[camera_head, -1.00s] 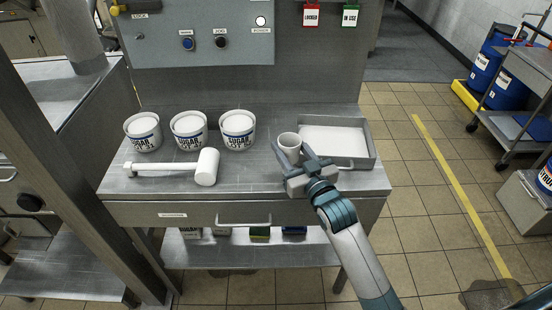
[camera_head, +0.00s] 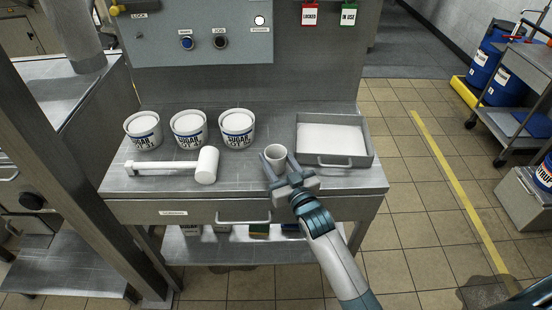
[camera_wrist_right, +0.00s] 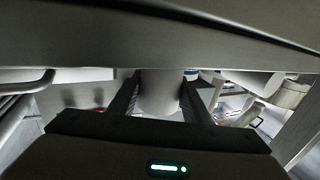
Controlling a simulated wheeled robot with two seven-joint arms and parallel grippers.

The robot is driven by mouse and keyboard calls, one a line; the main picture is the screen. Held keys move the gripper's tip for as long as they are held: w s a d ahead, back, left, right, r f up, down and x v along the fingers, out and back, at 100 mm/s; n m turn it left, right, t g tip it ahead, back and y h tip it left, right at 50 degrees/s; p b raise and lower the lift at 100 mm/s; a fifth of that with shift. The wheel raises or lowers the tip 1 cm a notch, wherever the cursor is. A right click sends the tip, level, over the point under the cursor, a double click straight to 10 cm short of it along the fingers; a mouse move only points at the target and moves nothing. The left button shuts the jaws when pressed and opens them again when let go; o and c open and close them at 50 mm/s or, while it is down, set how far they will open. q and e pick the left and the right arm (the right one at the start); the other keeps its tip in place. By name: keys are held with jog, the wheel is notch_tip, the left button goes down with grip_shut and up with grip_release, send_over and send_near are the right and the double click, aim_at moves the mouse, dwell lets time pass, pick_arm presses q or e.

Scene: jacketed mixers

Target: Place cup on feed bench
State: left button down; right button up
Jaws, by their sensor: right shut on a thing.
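A small white cup (camera_head: 275,156) is upright between the fingers of my right gripper (camera_head: 276,166), at the front middle of the feed bench (camera_head: 240,183). The fingers are shut on its sides. In the right wrist view, the cup (camera_wrist_right: 160,95) fills the space between the two dark fingers. Whether the cup's base touches the bench top cannot be told. My left gripper is not in view.
A control panel (camera_head: 200,32) rises behind.

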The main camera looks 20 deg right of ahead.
jog(key=shift+f, duration=0.3)
jog(key=shift+f, duration=0.1)
jog(key=o, duration=0.8)
jog(key=shift+s+d, duration=0.1)
jog(key=shift+s, duration=0.65)
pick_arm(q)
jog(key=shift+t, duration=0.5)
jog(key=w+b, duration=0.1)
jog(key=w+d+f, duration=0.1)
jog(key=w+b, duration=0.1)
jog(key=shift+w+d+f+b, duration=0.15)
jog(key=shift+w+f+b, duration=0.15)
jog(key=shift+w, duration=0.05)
pick_arm(e)
jog(key=s, duration=0.7)
jog(key=s+d, duration=0.1)
jog(key=s, duration=0.2)
jog(key=shift+s+d, duration=0.1)
jog(key=shift+s, duration=0.1)
